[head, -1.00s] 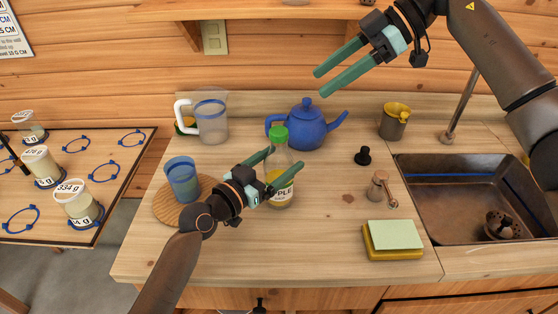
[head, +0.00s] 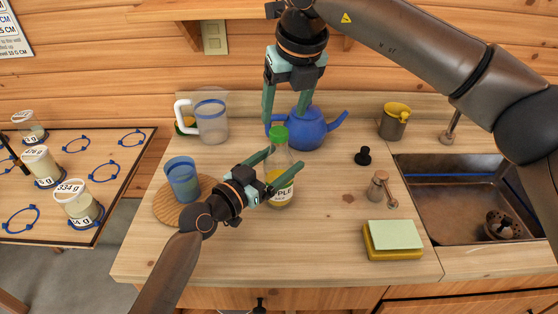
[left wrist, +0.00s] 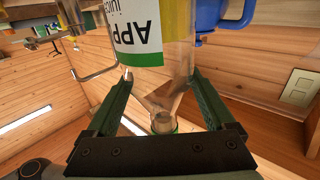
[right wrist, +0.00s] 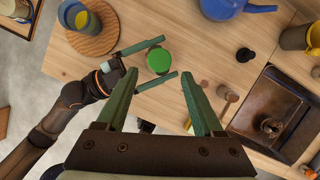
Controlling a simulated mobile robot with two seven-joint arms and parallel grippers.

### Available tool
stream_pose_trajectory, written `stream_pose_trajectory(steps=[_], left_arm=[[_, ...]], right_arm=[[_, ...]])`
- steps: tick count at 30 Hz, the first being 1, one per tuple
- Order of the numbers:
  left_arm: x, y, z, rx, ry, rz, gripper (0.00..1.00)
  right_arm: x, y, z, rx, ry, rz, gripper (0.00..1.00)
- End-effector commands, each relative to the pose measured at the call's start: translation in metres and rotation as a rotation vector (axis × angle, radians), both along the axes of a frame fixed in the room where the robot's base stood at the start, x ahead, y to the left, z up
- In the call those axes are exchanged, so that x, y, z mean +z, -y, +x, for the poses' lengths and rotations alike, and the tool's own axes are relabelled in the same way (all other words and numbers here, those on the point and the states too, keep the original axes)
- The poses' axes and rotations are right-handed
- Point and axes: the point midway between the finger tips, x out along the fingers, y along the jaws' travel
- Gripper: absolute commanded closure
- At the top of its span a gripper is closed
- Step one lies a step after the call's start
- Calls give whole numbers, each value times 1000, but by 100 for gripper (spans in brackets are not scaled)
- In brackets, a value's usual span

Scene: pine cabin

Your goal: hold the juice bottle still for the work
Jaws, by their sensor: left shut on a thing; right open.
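The juice bottle (head: 280,178) stands upright on the wooden counter, clear with a green cap (head: 279,134) and an apple juice label. My left gripper (head: 285,167) is shut around the bottle's body. In the left wrist view the bottle (left wrist: 180,50) sits between its two fingers. My right gripper (head: 288,116) is open and empty, pointing down above the bottle in front of the blue teapot.
A blue teapot (head: 308,130) stands behind the bottle. A blue cup (head: 183,180) on a round wooden board (head: 208,187) and a pitcher (head: 211,122) are left.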

Motion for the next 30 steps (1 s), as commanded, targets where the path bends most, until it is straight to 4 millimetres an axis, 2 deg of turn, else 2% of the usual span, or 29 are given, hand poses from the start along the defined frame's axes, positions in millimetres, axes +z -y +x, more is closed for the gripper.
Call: stream_pose_trajectory(steps=[5, 18, 26, 30], left_arm=[[-1, 0, 0, 0, -1, 1, 100], [-1, 0, 0, 0, -1, 1, 100], [-1, 0, 0, 0, -1, 1, 100], [-1, 0, 0, 0, -1, 1, 100]], right_arm=[[-8, -2, 2, 15, 5, -10, 31], [-46, -7, 15, 14, 4, -8, 31], [-47, -7, 16, 13, 4, -8, 31], [-47, -7, 16, 13, 4, -7, 46]])
